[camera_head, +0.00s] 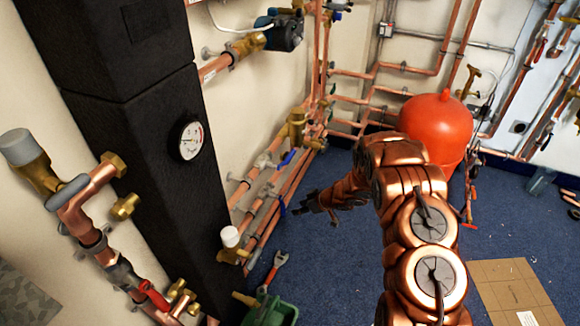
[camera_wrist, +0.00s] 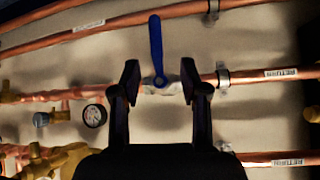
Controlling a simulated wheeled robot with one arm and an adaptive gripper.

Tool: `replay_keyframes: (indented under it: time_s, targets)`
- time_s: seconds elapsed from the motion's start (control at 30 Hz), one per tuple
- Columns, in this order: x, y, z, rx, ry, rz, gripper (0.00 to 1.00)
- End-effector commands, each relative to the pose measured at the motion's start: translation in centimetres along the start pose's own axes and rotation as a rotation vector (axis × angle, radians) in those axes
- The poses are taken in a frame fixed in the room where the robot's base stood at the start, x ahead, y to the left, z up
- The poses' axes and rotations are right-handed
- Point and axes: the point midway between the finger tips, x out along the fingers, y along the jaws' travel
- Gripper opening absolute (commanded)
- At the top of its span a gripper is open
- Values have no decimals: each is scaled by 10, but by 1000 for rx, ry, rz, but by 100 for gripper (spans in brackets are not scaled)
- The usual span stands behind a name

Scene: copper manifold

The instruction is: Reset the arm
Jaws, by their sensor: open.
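My gripper (camera_head: 318,202) is at the end of my copper-coloured arm, which reaches left toward the pipes on the wall in the head view. In the wrist view my gripper (camera_wrist: 159,84) is open, with its two dark fingers apart. A valve with a blue lever (camera_wrist: 156,48) shows between and beyond the fingertips, on a copper pipe. The lever points up in that view. I cannot tell how far the fingertips are from the valve, and nothing is seen held.
A black column with a gauge (camera_head: 190,141) stands at the left. A red tank (camera_head: 438,122) stands behind my arm. A green container (camera_head: 270,311) and a wrench (camera_head: 273,270) are at the bottom. Flat cardboard (camera_head: 512,291) lies at right. Blue carpet is open between.

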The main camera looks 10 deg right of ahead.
Motion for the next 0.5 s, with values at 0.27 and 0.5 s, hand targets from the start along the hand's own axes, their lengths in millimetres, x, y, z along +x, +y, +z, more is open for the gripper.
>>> replay_keyframes:
  time_s: [0.27,0.5]
  targets:
    - [-11,13,-8,-2,-17,50,44]
    - [-63,59,-28,5,-103,253,44]
